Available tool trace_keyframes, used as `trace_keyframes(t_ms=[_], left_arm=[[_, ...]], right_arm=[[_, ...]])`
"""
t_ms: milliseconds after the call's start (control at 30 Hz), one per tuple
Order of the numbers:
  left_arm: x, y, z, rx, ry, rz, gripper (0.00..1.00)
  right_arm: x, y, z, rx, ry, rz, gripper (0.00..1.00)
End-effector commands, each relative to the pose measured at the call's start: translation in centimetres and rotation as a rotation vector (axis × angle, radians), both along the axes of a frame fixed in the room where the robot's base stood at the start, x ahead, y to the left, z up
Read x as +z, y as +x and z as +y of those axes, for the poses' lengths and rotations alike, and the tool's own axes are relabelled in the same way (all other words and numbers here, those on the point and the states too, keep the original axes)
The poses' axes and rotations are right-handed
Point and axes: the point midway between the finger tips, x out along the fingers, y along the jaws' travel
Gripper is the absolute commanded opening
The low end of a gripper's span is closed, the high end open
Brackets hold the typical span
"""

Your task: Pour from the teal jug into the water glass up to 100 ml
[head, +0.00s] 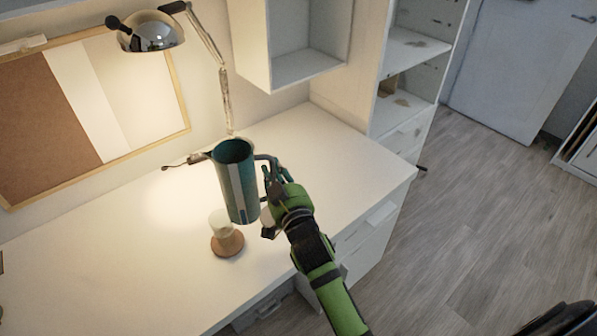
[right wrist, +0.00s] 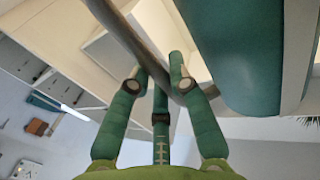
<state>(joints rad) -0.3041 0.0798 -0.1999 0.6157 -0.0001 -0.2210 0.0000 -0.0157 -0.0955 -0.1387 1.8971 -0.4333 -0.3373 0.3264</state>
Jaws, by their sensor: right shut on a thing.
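The teal jug (head: 236,185), with a pale vertical strip, is held above the desk, close to upright with a slight lean. Its open top faces the head camera; I cannot make out any liquid inside. My right gripper (head: 274,180) is shut on the jug's handle, on the jug's right side. In the right wrist view the fingers (right wrist: 160,82) close around the handle bar, with the jug's body (right wrist: 240,50) at upper right. The water glass (head: 219,221) stands on the desk, just left of the jug's lower end in the picture. Its fill level cannot be read. My left gripper is out of view.
A round wooden coaster (head: 228,245) lies at the glass's base. A desk lamp (head: 152,32) lights the white desk (head: 120,245), and a framed board (head: 45,115) is on the wall behind. Open shelves (head: 410,50) stand at the back right. The desk left of the glass is clear.

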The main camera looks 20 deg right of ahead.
Motion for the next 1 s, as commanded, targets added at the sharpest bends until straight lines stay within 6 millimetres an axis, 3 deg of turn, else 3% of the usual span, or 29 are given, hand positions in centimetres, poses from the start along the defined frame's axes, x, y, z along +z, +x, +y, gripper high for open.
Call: trace_keyframes(t_ms=[200, 467, 1000], left_arm=[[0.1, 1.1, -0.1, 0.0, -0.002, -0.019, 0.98], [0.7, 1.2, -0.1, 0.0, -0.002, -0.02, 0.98], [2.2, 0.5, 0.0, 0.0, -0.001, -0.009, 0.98]], right_arm=[[0.3, 0.1, 0.3, 0.004, 0.003, -0.004, 0.0], [0.5, 0.0, 0.2, 0.005, 0.004, -0.004, 0.0], [-1.9, -0.2, -1.1, 0.005, -0.291, 0.055, 0.0]])
